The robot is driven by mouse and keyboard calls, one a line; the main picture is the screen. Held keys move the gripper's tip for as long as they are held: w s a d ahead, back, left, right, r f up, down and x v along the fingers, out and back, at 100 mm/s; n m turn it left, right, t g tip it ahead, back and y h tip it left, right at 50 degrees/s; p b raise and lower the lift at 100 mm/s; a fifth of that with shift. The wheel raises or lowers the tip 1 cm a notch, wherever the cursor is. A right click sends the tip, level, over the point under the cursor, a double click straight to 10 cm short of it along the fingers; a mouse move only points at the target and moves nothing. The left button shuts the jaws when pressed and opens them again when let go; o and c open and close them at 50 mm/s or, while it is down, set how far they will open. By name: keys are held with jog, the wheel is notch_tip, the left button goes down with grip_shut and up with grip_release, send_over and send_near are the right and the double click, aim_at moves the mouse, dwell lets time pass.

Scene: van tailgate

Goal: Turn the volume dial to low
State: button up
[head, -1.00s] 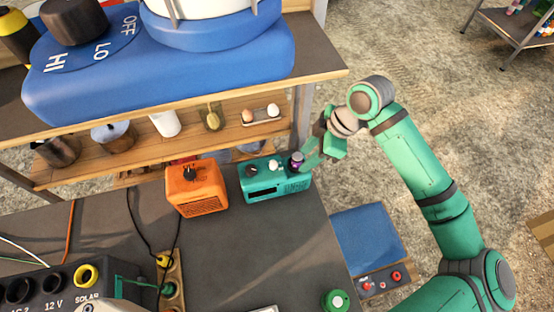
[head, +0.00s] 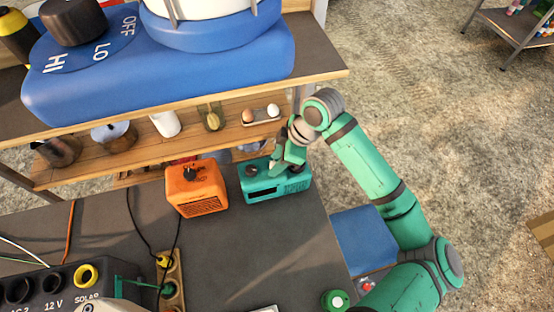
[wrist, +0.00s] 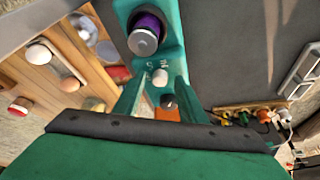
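A teal radio-like box (head: 262,192) stands at the back right of the dark bench, with knobs on its top. A dark knob (head: 252,171) is at its left end. In the wrist view I see a purple dial with a grey cap (wrist: 146,36), a small white knob (wrist: 160,76) and a dark knob (wrist: 168,101). I cannot read which one is the volume dial. My gripper (head: 274,166) is over the middle of the box. In the wrist view its fingers (wrist: 158,84) are apart, with the white knob between their tips; contact is unclear.
An orange box (head: 199,196) with a dark knob stands just left of the teal box. A shelf (head: 235,134) with cups and eggs is behind. A large blue stove (head: 180,75) is on the upper shelf. The bench front (head: 270,250) is mostly clear.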

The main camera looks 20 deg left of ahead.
jog(key=shift+c, duration=0.2)
grip_shut()
jog(key=shift+m, duration=0.3)
jog(key=m+t, duration=0.1)
jog(key=m, duration=0.1)
jog(key=m+t, duration=0.1)
jog(key=m, duration=0.1)
jog(key=shift+s+m, duration=0.2)
jog(key=shift+m, duration=0.1)
jog(key=m+t, duration=0.1)
jog(key=m, duration=0.2)
jog(key=m+t+h, duration=0.1)
jog(key=m, duration=0.1)
jog(key=shift+s+a+m, duration=0.15)
jog(key=shift+s+m, duration=0.05)
jog(key=shift+m, duration=0.2)
